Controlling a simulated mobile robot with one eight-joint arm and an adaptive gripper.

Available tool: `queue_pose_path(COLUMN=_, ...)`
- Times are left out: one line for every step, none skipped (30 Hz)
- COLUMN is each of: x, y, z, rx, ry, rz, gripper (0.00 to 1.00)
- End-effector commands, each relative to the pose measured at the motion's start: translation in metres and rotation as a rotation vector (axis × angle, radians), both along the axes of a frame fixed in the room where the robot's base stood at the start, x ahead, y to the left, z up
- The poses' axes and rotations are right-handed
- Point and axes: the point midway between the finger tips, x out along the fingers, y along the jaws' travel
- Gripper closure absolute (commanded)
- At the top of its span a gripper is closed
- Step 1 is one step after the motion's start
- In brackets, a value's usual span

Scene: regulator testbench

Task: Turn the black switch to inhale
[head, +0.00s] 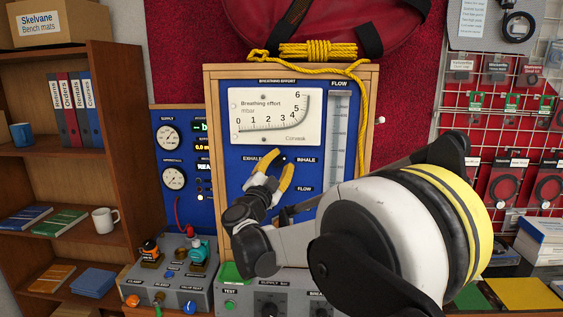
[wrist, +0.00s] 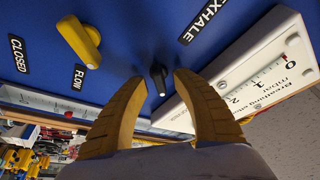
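The black switch (wrist: 158,79) is on the blue panel and shows in the wrist view as a small black knob between my fingertips. My gripper (wrist: 160,77) is open, with one yellow finger on each side of the switch and a gap to each; I cannot tell how far the tips are from the panel. In the head view my gripper (head: 283,157) is at the panel between the EXHALE label (head: 259,158) and the INHALE label (head: 306,160).
A yellow knob (wrist: 80,41) stands out beside the FLOW and CLOSED labels in the wrist view. The white breathing effort gauge (head: 277,117) is just above my gripper. A yellow rope (head: 362,110) hangs down the board's right side. A grey control box (head: 172,275) sits lower left.

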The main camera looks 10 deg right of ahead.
Motion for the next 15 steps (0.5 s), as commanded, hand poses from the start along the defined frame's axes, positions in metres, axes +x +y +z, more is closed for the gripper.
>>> queue_pose_path(x=-0.005, y=0.004, z=-0.002, rx=0.0, ry=0.0, rz=0.001, gripper=0.67)
queue_pose_path(x=-0.009, y=0.007, z=-0.003, rx=0.0, ry=0.0, rz=0.001, gripper=0.67)
queue_pose_path(x=-0.015, y=0.012, z=-0.005, rx=-0.001, ry=0.0, rz=0.003, gripper=0.67)
queue_pose_path(x=-0.02, y=0.015, z=-0.007, rx=-0.001, ry=0.0, rz=0.004, gripper=0.67)
queue_pose_path(x=-0.025, y=0.019, z=-0.008, rx=-0.001, ry=0.0, rz=0.003, gripper=0.67)
queue_pose_path(x=-0.033, y=0.024, z=-0.011, rx=0.0, ry=0.0, rz=0.004, gripper=0.67)
queue_pose_path(x=-0.038, y=0.028, z=-0.013, rx=0.0, ry=0.001, rz=0.005, gripper=0.67)
queue_pose_path(x=-0.044, y=0.031, z=-0.015, rx=0.001, ry=0.0, rz=0.004, gripper=0.67)
queue_pose_path(x=-0.051, y=0.037, z=-0.017, rx=0.001, ry=0.0, rz=0.004, gripper=0.67)
queue_pose_path(x=-0.056, y=0.04, z=-0.019, rx=0.001, ry=0.001, rz=0.004, gripper=0.67)
queue_pose_path(x=-0.061, y=0.043, z=-0.021, rx=0.0, ry=0.0, rz=0.004, gripper=0.67)
queue_pose_path(x=-0.067, y=0.048, z=-0.023, rx=0.0, ry=0.0, rz=0.004, gripper=0.67)
queue_pose_path(x=-0.072, y=0.05, z=-0.024, rx=0.0, ry=0.0, rz=0.004, gripper=0.67)
queue_pose_path(x=-0.075, y=0.053, z=-0.025, rx=0.0, ry=0.0, rz=0.004, gripper=0.67)
queue_pose_path(x=-0.08, y=0.056, z=-0.027, rx=0.0, ry=0.0, rz=0.003, gripper=0.67)
